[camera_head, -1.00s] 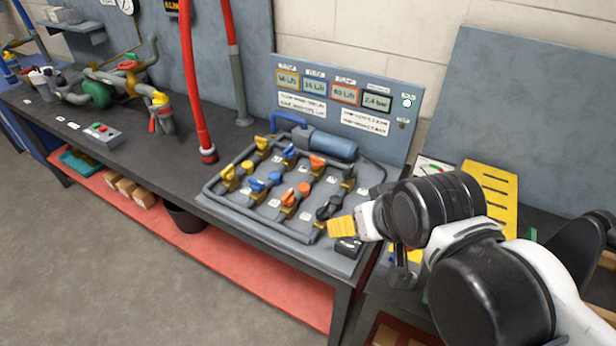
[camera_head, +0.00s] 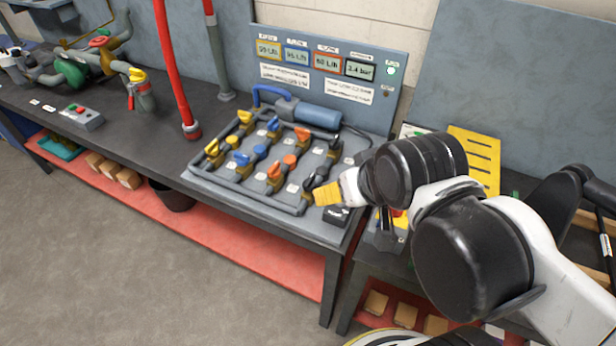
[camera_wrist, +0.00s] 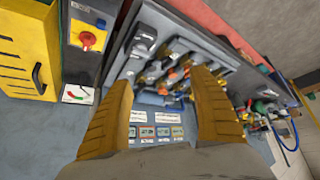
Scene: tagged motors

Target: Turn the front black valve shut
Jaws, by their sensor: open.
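The front black valve (camera_head: 309,183) sits at the front right corner of the pipe panel, nearest my arm. My gripper (camera_head: 328,193) is open, with its yellow fingertips right beside this valve on its right. I cannot tell from the head view whether they touch it. A second black valve (camera_head: 335,149) is further back in the same column. In the wrist view my gripper (camera_wrist: 165,97) shows its two yellow fingers spread apart with nothing held between them. The exact angle of the front black handle is too small to read.
Orange, blue and yellow valves stand left of the black ones; an orange valve (camera_head: 274,172) is closest. A small black box (camera_head: 337,215) lies at the panel's front right corner. A display board (camera_head: 325,65) stands behind. A red switch (camera_wrist: 88,40) shows in the wrist view.

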